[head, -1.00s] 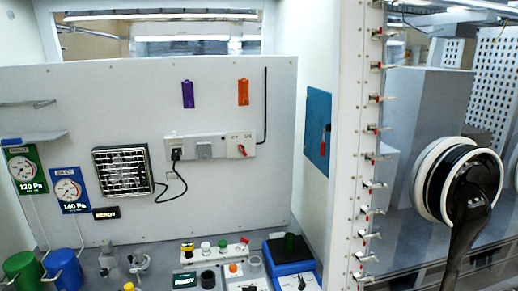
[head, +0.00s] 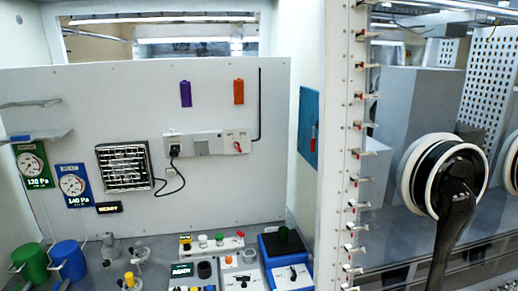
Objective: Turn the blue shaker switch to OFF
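The blue shaker (head: 267,259) stands on the bench at the bottom centre of the head view. It has a dark top plate with a green vessel (head: 283,235) on it. Its pale front panel carries a small dark switch (head: 293,272); the switch's setting and any labels are too small to read. My gripper is not in view.
Left of the shaker are a small white device with an orange knob (head: 249,253) and a strip of coloured buttons (head: 220,241). A green canister (head: 32,261) and a blue canister (head: 68,260) stand at far left. A black glove (head: 455,195) hangs from a round port at right.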

